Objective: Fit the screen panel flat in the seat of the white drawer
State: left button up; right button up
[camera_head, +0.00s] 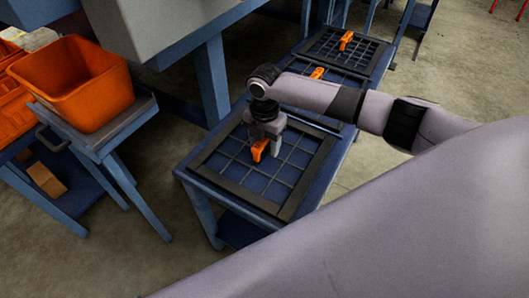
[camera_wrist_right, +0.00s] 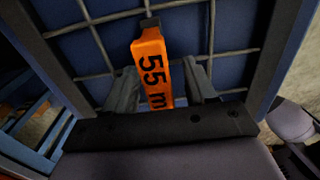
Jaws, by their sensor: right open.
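The nearest screen panel (camera_head: 240,192), a dark frame with a wire grid, lies flat on a blue bench. My right gripper (camera_head: 264,148) is open and low over this panel. In the right wrist view its fingers (camera_wrist_right: 160,88) stand on either side of the handle, with gaps showing. I cannot make out the white drawer or its seat. My left gripper is not in view.
More screen panels (camera_head: 371,58) with orange handles lie farther along the bench. A pale grey machine body (camera_head: 165,25) overhangs at the upper left. An orange crate (camera_head: 75,85) sits on a blue stand at the left. Concrete floor (camera_head: 130,210) is clear between stand and bench.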

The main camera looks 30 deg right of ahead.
jog(key=shift+f, duration=0.15)
grip_shut()
dwell(1.3)
jog(key=shift+w, duration=0.15)
